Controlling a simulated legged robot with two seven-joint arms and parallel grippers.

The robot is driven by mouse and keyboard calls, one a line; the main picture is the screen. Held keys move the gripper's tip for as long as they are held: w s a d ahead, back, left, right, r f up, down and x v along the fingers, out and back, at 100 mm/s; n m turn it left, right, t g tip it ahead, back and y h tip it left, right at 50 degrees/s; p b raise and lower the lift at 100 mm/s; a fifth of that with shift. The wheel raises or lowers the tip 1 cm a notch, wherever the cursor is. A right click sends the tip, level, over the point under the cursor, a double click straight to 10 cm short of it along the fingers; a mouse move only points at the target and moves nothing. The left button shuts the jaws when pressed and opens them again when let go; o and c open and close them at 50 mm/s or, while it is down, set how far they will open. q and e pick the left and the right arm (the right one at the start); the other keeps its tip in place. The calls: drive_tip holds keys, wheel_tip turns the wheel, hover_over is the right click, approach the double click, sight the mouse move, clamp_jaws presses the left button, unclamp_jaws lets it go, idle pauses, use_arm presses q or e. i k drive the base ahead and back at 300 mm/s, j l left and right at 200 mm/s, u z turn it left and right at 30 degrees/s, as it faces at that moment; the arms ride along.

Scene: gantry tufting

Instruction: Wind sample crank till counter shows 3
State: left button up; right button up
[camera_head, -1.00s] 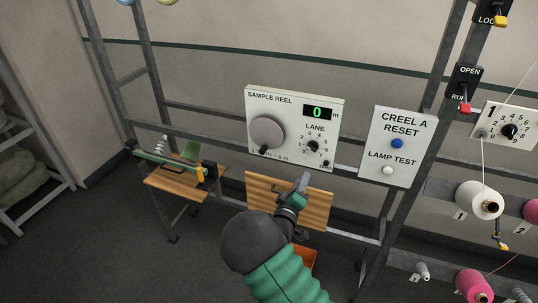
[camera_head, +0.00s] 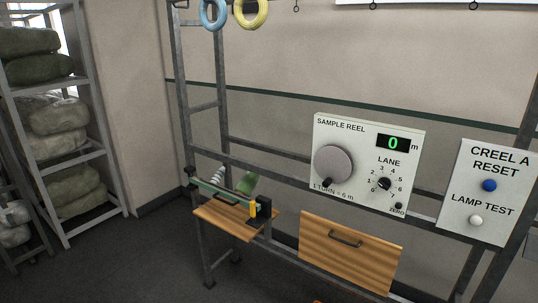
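The sample reel panel (camera_head: 352,200) is a pale box fixed to the grey frame, right of the middle of the head view. Its round grey crank disc (camera_head: 332,165) has a dark knob (camera_head: 327,183) at its lower left. Text under the disc reads "1 TURN = 6 m". The green counter (camera_head: 393,143) shows 0, with an "m" beside it. A lane dial (camera_head: 383,184) and a small dark button (camera_head: 398,206) marked ZERO sit on the panel's right half. Neither of my grippers is in view.
A CREEL A RESET panel (camera_head: 472,205) with a blue button (camera_head: 489,185) and a white button (camera_head: 475,220) stands right of the reel panel. A wooden drawer front (camera_head: 348,262) is below. A small wooden shelf (camera_head: 222,218) holds tools at left. Storage racks (camera_head: 65,160) stand far left.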

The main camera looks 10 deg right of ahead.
sight(334, 163)
drive_tip(key=z, duration=1.25)
